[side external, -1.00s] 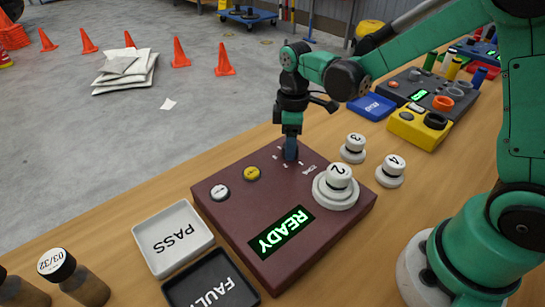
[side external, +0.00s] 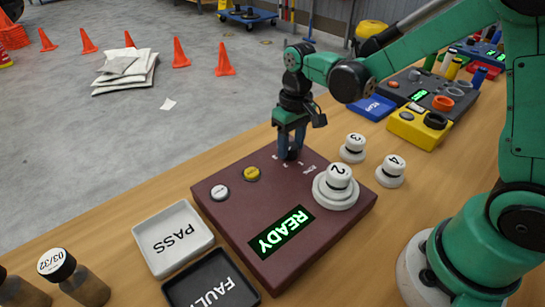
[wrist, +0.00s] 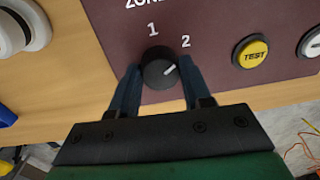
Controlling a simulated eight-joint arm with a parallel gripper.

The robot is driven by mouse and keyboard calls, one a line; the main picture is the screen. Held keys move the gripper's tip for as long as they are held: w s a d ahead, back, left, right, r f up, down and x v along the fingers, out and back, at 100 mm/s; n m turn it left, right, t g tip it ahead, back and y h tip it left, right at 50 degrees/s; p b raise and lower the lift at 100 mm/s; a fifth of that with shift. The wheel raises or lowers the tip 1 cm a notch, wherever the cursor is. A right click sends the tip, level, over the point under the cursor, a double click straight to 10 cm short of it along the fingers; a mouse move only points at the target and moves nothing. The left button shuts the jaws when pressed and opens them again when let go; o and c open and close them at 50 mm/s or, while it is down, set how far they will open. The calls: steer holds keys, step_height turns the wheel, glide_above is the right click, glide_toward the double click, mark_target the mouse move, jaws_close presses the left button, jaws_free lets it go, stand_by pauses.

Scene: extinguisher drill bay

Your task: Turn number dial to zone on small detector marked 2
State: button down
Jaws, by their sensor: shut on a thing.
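The black zone dial (wrist: 157,75) is on the maroon panel (side external: 240,215), between the two blue fingers of my gripper (wrist: 160,86). My gripper (side external: 291,150) is shut on the dial, pointing down. In the wrist view the dial's white pointer aims right and slightly up, below the printed 2 (wrist: 186,41); the printed 1 (wrist: 152,29) is above the dial. The small detector marked 2 (side external: 339,174) sits on a round white base on the panel.
Detectors marked 3 (side external: 353,148) and 4 (side external: 391,170) stand on the table beside the panel. The panel has a green READY display (side external: 280,232), a white button (side external: 219,191) and a yellow TEST button (wrist: 251,51). PASS (side external: 173,238) and FAULT (side external: 212,283) trays lie at front left.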

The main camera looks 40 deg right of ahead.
mark_target(292, 145)
steer(key=shift+m, duration=0.4)
steer(key=shift+c, duration=1.9)
jaws_free()
steer(key=shift+d+r, duration=0.15)
steer(key=shift+r, duration=2.65)
steer(key=s+r+t, duration=0.3)
steer(key=s+t, duration=0.4)
steer(key=shift+s+d+r+n+h, duration=0.25)
steer(key=shift+d+n+h, duration=0.05)
steer(key=shift+n, duration=0.1)
